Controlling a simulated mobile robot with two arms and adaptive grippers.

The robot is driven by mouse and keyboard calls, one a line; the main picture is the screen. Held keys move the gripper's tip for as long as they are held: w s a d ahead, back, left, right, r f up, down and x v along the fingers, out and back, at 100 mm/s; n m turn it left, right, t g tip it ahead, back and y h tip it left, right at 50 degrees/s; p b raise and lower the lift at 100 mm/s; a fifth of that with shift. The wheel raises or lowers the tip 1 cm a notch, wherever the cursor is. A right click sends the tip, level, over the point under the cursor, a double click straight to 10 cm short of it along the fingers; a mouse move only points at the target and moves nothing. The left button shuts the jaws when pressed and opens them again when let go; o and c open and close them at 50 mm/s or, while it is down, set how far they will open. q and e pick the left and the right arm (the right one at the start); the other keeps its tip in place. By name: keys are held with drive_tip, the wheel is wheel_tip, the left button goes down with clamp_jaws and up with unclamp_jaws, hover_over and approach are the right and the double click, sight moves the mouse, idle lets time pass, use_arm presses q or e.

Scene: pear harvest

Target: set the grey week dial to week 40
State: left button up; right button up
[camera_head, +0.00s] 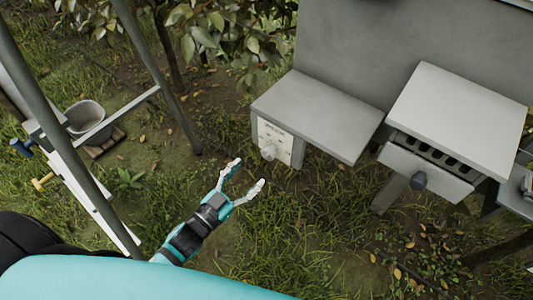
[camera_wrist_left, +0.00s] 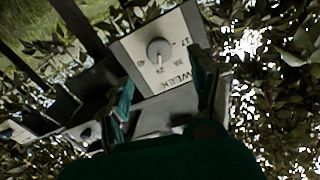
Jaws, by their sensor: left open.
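The grey week dial (camera_head: 268,152) is a round knob on a pale panel (camera_head: 285,147) under the grey shelf at the centre. In the left wrist view the dial (camera_wrist_left: 159,50) sits on the panel (camera_wrist_left: 187,33), which bears the word WEEK and small numbers around the knob. The week it points to is too small to read. My left gripper (camera_head: 248,173) is open and empty, just in front of and below the dial, apart from it. In the left wrist view its two fingers (camera_wrist_left: 163,88) are spread, with the dial beyond them. My right gripper is not in view.
A grey shelf (camera_head: 318,112) juts out above the panel. To the right is a cabinet with a slotted drawer (camera_head: 427,165) and dark knob (camera_head: 418,180). A metal frame leg (camera_head: 165,85) and a grey bucket (camera_head: 88,118) stand left. Grass lies open below the gripper.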

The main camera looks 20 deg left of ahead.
sight(266, 155)
use_arm(q)
drive_tip(key=x, duration=0.8)
drive_tip(key=shift+w+d, duration=0.15)
drive_tip(key=shift+w, duration=0.2)
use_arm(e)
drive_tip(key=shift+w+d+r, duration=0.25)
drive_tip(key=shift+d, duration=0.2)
use_arm(q)
drive_tip(key=c, duration=1.1)
drive_tip(key=shift+c, duration=0.2)
